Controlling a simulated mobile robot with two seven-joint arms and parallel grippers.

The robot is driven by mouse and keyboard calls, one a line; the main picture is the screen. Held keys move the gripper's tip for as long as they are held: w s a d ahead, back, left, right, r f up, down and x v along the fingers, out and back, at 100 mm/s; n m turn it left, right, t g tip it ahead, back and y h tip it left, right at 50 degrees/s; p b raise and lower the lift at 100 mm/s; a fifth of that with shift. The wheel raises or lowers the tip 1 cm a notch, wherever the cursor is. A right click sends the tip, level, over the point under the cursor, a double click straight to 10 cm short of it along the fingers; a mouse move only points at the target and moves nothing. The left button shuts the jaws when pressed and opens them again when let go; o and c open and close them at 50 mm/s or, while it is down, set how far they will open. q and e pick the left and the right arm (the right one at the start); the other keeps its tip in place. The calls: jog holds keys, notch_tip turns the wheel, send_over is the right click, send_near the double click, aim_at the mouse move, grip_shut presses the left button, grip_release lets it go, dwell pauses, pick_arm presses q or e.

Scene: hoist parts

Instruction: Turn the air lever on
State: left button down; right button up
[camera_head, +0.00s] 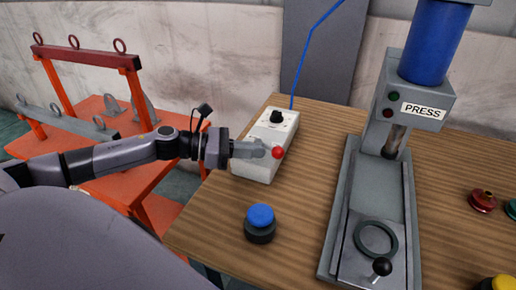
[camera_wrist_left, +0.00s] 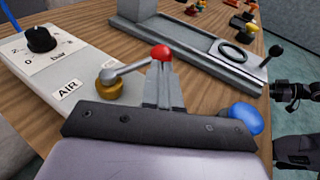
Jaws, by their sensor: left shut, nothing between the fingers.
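The air box (camera_head: 286,133) is a pale grey box with a black dial on top and a blue hose behind it. It also shows in the left wrist view (camera_wrist_left: 68,58), with an AIR label. Its lever (camera_wrist_left: 132,69) is a grey rod on a brass pivot, ending in a red ball (camera_wrist_left: 162,52). The rod points to the right there, toward my fingers. My left gripper (camera_head: 262,149) is shut and empty, its fingertips right at the red ball. Whether they touch it I cannot tell. A dark jaw-like part, perhaps my right gripper (camera_wrist_left: 281,90), shows at the right edge.
A blue push button (camera_head: 260,216) stands on the wooden table in front of the box. The press (camera_head: 418,103) with its grey bed stands to the right. Coloured knobs (camera_head: 482,200) lie at the far right. An orange hoist frame (camera_head: 88,56) stands at left.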

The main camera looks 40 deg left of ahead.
pick_arm(q)
jog(key=shift+w+d+f, duration=0.1)
jog(key=shift+w+d, duration=0.35)
jog(key=shift+d, duration=0.1)
pick_arm(e)
jog(key=shift+r, duration=0.25)
jog(key=shift+d+f, duration=0.1)
